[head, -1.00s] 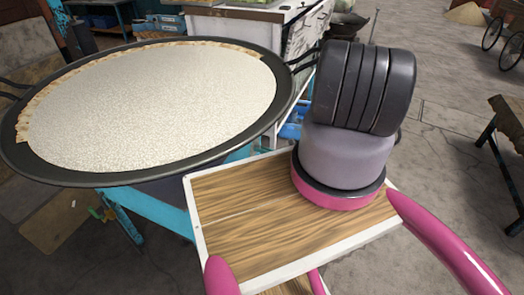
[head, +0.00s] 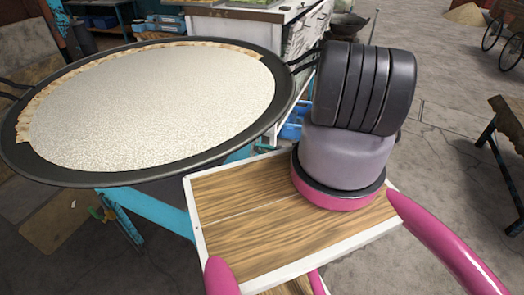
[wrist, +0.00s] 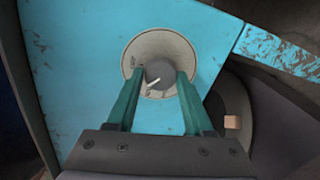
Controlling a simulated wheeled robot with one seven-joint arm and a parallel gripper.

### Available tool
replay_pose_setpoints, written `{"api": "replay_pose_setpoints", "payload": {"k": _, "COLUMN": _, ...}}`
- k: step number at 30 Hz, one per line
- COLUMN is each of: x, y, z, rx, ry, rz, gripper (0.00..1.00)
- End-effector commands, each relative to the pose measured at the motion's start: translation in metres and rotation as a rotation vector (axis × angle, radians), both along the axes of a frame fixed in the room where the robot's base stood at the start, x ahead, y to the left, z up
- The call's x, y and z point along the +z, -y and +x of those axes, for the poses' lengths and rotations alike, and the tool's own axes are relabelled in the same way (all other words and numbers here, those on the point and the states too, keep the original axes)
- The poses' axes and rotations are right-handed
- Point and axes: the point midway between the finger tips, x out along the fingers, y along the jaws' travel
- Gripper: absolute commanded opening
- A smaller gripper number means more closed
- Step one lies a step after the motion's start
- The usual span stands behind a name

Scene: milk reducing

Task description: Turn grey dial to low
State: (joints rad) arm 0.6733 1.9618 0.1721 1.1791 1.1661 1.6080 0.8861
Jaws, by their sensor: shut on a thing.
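The grey dial (wrist: 159,75) sits in the middle of a round pale plate (wrist: 148,48) on a blue panel in the wrist view. A white pointer mark on the dial points to the lower left. My gripper (wrist: 160,80) has its two teal fingers on either side of the dial and is shut on it. Any markings on the plate are too small to read. In the head view the dial and my gripper are hidden.
A wide dark pan (head: 150,178) of whitish milk (head: 160,105) with a browned rim stands on a blue frame (head: 150,210) at left. A wooden board with a white edge (head: 225,205) is in front. A counter (head: 250,14) stands behind, and a table (head: 508,120) at right.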

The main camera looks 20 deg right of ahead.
Motion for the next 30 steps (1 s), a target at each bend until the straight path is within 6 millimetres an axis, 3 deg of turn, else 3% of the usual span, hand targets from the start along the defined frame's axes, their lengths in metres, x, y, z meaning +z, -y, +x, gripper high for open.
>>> {"api": "replay_pose_setpoints", "payload": {"k": 26, "x": -0.0009, "y": 0.0017, "z": -0.0009, "rx": -0.001, "ry": -0.105, "rz": 0.101, "gripper": 0.0}}
{"api": "replay_pose_setpoints", "payload": {"k": 27, "x": -0.0009, "y": 0.0017, "z": -0.0009, "rx": -0.002, "ry": -0.105, "rz": 0.101, "gripper": 0.67}}
{"api": "replay_pose_setpoints", "payload": {"k": 28, "x": -0.0008, "y": 0.0016, "z": -0.0008, "rx": -0.002, "ry": -0.105, "rz": 0.101, "gripper": 0.79}}
{"api": "replay_pose_setpoints", "payload": {"k": 30, "x": -0.0006, "y": 0.0013, "z": -0.0006, "rx": -0.002, "ry": -0.104, "rz": 0.101, "gripper": 0.82}}
